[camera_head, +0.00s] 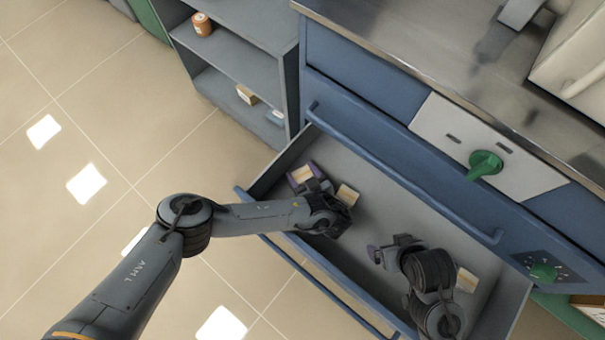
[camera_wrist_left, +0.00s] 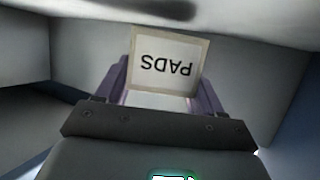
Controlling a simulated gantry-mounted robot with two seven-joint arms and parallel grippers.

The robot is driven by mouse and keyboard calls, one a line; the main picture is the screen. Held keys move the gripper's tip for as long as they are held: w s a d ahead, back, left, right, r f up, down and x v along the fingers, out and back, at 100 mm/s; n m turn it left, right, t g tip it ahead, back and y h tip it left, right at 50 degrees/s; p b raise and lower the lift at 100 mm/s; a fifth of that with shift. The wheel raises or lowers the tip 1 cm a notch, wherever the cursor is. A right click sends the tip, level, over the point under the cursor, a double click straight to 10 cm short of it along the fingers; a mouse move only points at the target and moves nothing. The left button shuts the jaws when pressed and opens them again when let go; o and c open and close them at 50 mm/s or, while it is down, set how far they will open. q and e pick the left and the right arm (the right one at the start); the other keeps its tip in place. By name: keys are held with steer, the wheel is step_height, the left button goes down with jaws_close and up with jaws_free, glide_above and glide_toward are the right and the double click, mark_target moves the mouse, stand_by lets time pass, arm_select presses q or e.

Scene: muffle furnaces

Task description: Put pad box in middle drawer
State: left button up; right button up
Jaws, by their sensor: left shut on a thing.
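The pad box (camera_wrist_left: 166,66), a small pale box with the word PADS upside down, sits between the purple fingers of my left gripper (camera_wrist_left: 160,95) in the left wrist view. In the head view, my left gripper (camera_head: 306,178) is shut on the pad box (camera_head: 302,173) inside the open middle drawer (camera_head: 264,184), near its left end. I cannot tell whether the box touches the drawer floor. My right gripper (camera_head: 380,254) is over or in the drawer toward the right; its fingers are too small and turned to judge.
Another small pale box (camera_head: 347,194) lies in the drawer just right of my left gripper. A further one (camera_head: 466,280) lies beside my right arm. The blue cabinet front with a green knob (camera_head: 485,163) stands behind the drawer. A grey shelf (camera_head: 233,50) stands at the upper left.

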arm_select(q)
steer(key=shift+w+f, duration=0.1)
steer(key=shift+f, duration=0.05)
steer(key=shift+f, duration=0.45)
steer(key=o, duration=1)
steer(key=shift+o, duration=0.2)
